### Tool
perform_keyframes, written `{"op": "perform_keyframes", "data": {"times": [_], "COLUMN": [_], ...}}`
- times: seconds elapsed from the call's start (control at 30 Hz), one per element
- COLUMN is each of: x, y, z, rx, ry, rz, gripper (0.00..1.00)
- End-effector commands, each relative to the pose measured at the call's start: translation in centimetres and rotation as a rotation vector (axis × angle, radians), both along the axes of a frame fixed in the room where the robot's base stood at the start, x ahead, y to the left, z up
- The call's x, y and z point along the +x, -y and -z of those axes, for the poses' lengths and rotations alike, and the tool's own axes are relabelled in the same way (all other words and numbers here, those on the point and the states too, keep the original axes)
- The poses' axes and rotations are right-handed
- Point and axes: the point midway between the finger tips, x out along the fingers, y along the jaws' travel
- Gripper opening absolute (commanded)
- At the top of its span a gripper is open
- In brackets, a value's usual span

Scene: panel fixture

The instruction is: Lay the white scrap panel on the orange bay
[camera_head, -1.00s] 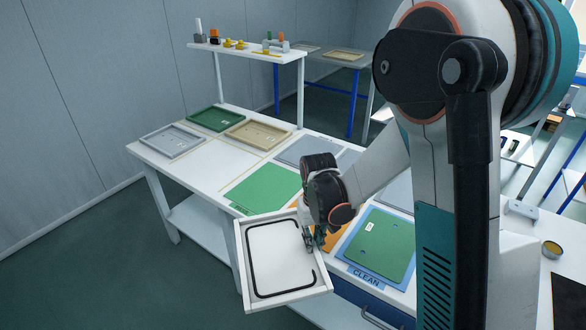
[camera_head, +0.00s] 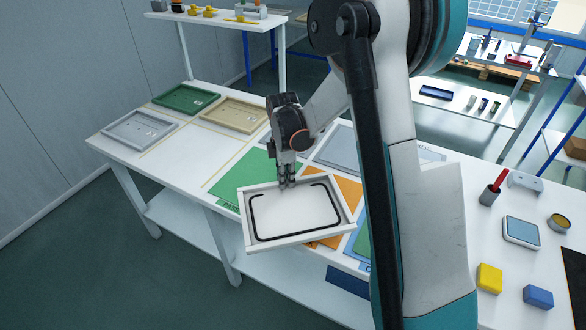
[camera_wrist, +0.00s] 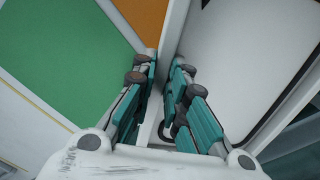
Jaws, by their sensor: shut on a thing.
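The white scrap panel (camera_head: 283,216) is a shallow framed tray with a broken black seal line on its inside face. My gripper (camera_head: 286,184) is shut on the panel's far rim and holds it tilted above the table's front edge. In the wrist view, the teal fingers of my gripper (camera_wrist: 162,95) pinch the rim, and the white panel (camera_wrist: 238,55) fills the right side. The orange bay (camera_head: 349,190) lies flat on the table behind and right of the panel, which partly covers it. A strip of the orange bay (camera_wrist: 143,18) shows at the top of the wrist view.
The green PASS bay (camera_head: 240,178) is left of the panel. A green panel (camera_head: 362,243) on the blue CLEAN bay is right, mostly hidden by my arm. Grey (camera_head: 140,129), green (camera_head: 187,98) and tan (camera_head: 233,115) trays stand at the back left.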

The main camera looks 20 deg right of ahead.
Motion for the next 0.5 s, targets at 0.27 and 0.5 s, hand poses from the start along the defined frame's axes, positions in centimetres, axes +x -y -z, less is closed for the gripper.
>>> {"op": "perform_keyframes", "data": {"times": [0.27,0.5], "x": [2.5,3.6], "y": [2.7,3.9], "z": [0.3,0.3], "rx": [0.005,0.008], "ry": [-0.012,-0.018], "rz": [-0.513,-0.782], "gripper": [0.00,0.00]}}
